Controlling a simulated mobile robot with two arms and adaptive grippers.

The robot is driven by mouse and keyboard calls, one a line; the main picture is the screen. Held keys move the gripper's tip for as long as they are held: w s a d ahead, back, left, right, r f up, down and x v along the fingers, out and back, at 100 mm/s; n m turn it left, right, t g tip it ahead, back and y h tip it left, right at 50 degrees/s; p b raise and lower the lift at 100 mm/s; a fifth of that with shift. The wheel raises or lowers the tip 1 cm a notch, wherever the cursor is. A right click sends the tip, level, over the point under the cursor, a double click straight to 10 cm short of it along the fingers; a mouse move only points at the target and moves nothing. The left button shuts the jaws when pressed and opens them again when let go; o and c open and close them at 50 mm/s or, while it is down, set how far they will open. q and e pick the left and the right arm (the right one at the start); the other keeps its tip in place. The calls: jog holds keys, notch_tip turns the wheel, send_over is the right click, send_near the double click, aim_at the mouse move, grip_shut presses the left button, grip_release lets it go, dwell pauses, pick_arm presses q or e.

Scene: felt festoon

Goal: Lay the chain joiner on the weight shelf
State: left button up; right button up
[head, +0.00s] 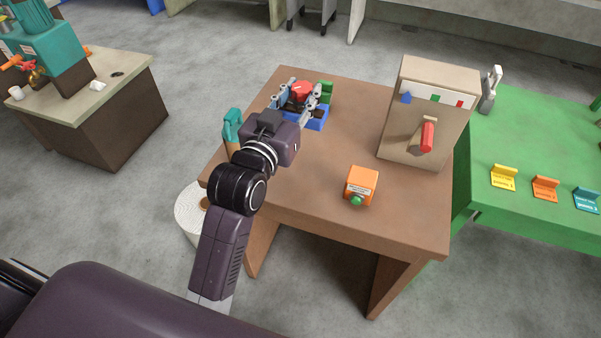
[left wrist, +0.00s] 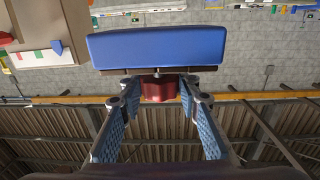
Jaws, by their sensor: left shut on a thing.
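My left gripper (head: 302,97) is over the far left of the brown table, with its two fingers on either side of a red piece (head: 301,89). In the left wrist view the fingers close on this dark red piece (left wrist: 158,88), which I take to be the chain joiner. A long blue block (left wrist: 158,48) lies just beyond the fingertips there; I cannot tell whether it is joined to the red piece. Blue (head: 316,121) and green (head: 326,88) parts show beside the gripper in the head view. I cannot tell which thing is the weight shelf. My right gripper is out of view.
A tan box (head: 440,75) with a red-ended part stands at the table's back right. An orange box (head: 361,183) with a green knob is near the front. A green table (head: 545,150) with small signs is at right. The middle of the brown table (head: 360,115) is clear.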

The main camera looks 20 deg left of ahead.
pick_arm(q)
notch_tip(320, 180, down, 20)
jog(key=shift+r+p, duration=0.2)
jog(key=shift+p, duration=0.1)
dwell(0.3)
jog(key=shift+f, duration=0.2)
jog(key=o, duration=1.3)
jog(key=shift+c, duration=0.2)
